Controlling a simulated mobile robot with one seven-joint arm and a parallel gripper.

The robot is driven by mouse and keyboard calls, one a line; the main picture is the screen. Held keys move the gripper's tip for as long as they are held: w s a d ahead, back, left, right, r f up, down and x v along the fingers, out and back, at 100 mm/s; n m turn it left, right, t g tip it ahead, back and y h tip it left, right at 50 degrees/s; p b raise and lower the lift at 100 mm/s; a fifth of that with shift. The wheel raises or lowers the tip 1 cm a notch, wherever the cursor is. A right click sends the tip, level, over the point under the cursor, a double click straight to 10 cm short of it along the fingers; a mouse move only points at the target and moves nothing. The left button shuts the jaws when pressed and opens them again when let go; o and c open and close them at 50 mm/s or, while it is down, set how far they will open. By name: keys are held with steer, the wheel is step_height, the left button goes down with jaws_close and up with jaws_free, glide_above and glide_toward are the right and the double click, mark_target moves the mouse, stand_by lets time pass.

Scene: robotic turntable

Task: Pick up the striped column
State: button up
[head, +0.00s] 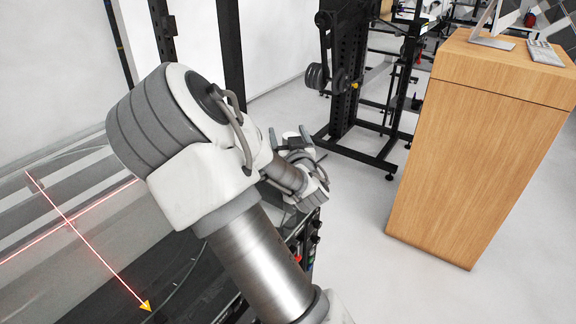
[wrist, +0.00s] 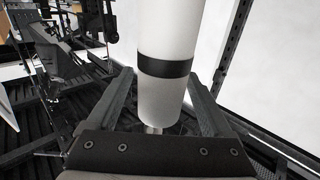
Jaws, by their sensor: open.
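The striped column (wrist: 163,105) is a white upright cylinder with a black band, in the middle of the wrist view. Its top runs out of that picture. My gripper (wrist: 157,75) is open, with one finger to the left and one to the right of the column's lower part. I cannot tell whether either finger touches it. In the head view my gripper (head: 289,134) is small and partly hidden behind my arm. I cannot make out the column there.
A grey surface (head: 60,285) with red lines and a yellow arrow lies at the left. A wooden cabinet (head: 475,160) stands at the right, with black racks (head: 345,95) behind. Bare white floor (head: 350,220) lies between my arm and the cabinet.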

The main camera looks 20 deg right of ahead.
jaws_close()
stand_by(0.5)
stand_by(1.0)
